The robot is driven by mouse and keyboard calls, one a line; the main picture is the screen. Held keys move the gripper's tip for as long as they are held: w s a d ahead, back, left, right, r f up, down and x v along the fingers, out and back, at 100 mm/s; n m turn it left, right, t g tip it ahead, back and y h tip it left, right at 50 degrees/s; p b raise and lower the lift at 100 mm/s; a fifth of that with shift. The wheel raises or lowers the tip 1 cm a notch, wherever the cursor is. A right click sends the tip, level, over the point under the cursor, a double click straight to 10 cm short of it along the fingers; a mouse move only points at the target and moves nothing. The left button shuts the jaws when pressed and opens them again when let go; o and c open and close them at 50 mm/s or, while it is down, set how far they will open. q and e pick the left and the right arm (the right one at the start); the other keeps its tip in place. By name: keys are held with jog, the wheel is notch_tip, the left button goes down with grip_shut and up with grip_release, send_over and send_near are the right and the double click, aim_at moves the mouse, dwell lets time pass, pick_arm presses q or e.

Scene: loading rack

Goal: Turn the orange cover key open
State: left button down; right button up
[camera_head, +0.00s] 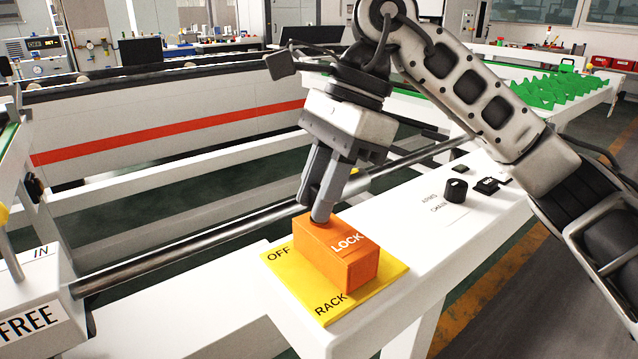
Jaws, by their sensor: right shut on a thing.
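The orange cover key (350,265) is a block marked "LOCK". It sits on a yellow plate (385,285) with the words "OFF" and "RACK", on the white rack's top. My right gripper (321,215) points down at the key's back left end, and its fingertips meet the orange block there. It is shut on the key; the exact grip is partly hidden by the fingers. My left gripper is not in view.
A black knob (455,190) and small black switches (487,185) stand on the white panel to the right. A metal bar (190,255) runs behind the key to a white block marked "FREE" (30,318) at left. Green parts (545,90) lie on a far table.

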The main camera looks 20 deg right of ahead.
jog(key=shift+n+g, duration=0.3)
jog(key=shift+n, duration=0.6)
jog(key=o, duration=1)
pick_arm(q)
jog(key=p, duration=0.2)
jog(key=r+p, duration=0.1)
jog(key=p, duration=0.1)
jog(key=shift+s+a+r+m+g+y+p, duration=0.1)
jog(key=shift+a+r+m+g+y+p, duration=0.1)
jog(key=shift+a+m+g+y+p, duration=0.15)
pick_arm(e)
jog(key=v, duration=1.6)
jog(key=shift+w+a, duration=0.15)
jog(key=shift+a, duration=0.1)
